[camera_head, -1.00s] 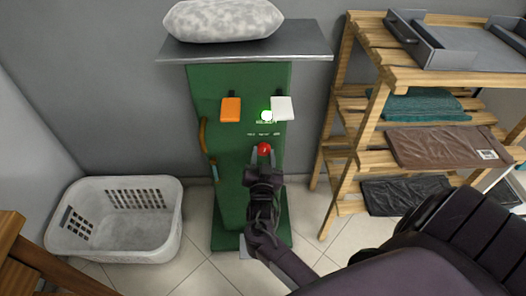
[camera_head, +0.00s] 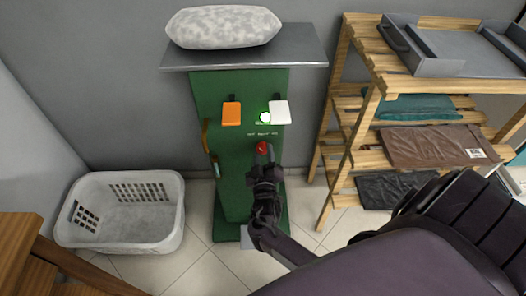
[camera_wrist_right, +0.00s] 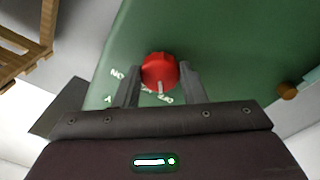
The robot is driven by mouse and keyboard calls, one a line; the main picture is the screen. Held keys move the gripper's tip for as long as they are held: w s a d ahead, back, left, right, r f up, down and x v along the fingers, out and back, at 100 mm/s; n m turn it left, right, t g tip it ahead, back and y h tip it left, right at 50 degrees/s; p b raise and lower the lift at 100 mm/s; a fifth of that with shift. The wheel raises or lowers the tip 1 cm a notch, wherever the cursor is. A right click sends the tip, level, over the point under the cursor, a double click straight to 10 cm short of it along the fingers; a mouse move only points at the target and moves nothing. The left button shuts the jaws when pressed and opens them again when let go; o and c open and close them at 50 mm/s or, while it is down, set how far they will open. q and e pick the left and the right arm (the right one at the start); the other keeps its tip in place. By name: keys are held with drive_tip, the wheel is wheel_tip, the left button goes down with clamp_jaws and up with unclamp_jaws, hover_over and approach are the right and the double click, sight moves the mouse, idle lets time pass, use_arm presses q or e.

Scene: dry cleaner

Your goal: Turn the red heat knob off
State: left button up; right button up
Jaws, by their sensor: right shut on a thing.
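The red heat knob (camera_head: 261,147) is on the front of a green machine (camera_head: 237,172). It shows larger in the right wrist view (camera_wrist_right: 159,71), with a pale pointer mark at its lower edge and white lettering around it, partly hidden by my fingers. My right gripper (camera_head: 264,154) is shut on the knob, one finger on each side, as the right wrist view also shows (camera_wrist_right: 160,80). A green light (camera_head: 265,117) glows above the knob. My left gripper is not in view.
An orange tab (camera_head: 231,113) and a white tab (camera_head: 279,112) stick out above the knob. A grey shelf top (camera_head: 245,52) holds a speckled cushion (camera_head: 223,27). A white basket (camera_head: 120,238) stands left; a wooden rack (camera_head: 362,95) with folded cloths stands right.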

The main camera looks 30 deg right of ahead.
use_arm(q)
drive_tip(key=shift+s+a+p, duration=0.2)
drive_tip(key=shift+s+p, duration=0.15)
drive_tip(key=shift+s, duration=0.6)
use_arm(e)
drive_tip(key=shift+r+n, duration=0.2)
drive_tip(key=shift+n, duration=0.7)
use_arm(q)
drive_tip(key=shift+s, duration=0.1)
use_arm(e)
drive_tip(key=o, duration=1)
drive_tip(key=shift+f, duration=0.1)
drive_tip(key=v, duration=0.7)
drive_tip(key=shift+s+a, duration=0.15)
drive_tip(key=shift+s, duration=0.2)
drive_tip(key=shift+f, duration=0.1)
